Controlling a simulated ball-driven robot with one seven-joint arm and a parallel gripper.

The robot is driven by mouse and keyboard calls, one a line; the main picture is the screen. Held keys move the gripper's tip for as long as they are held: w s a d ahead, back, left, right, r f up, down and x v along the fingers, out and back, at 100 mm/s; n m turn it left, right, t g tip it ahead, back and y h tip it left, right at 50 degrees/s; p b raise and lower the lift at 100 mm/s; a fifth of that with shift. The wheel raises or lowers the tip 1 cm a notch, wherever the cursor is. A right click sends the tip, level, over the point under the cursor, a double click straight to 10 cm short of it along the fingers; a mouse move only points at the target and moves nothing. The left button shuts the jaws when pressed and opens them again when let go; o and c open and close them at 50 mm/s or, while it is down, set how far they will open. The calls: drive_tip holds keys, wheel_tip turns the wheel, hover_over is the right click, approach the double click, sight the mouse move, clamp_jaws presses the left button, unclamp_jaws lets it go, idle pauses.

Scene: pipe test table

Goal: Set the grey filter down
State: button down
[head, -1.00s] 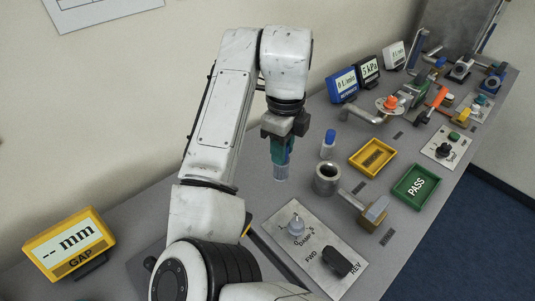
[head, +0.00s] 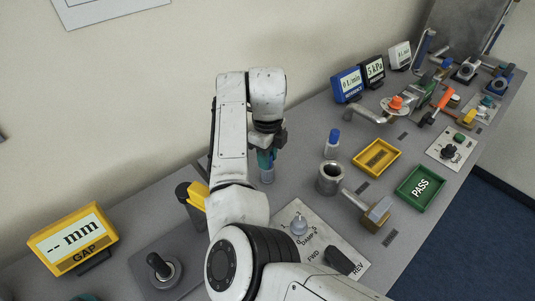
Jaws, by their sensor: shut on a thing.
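My gripper (head: 265,158) has teal fingers and points down near the back edge of the table, left of the blue-capped vial. It is shut on the grey filter (head: 267,177), a small blue-grey cylinder whose lower end shows below the fingers. The filter looks upright. Its upper part is hidden by the fingers, and I cannot tell whether its lower end touches the grey table.
A blue-capped vial (head: 332,142), a metal cup (head: 330,179), a yellow tray (head: 357,162) and a green PASS tray (head: 402,192) stand to the right. The control plate (head: 284,218) is in front. At left are a joystick (head: 158,266) and the GAP display (head: 72,238).

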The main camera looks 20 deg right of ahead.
drive_tip(key=shift+f, duration=0.15)
drive_tip(key=c, duration=0.9)
unclamp_jaws()
drive_tip(key=shift+o, duration=0.2)
wheel_tip(320, 180, up, 12)
drive_tip(key=b, duration=0.1)
drive_tip(key=shift+r, duration=0.2)
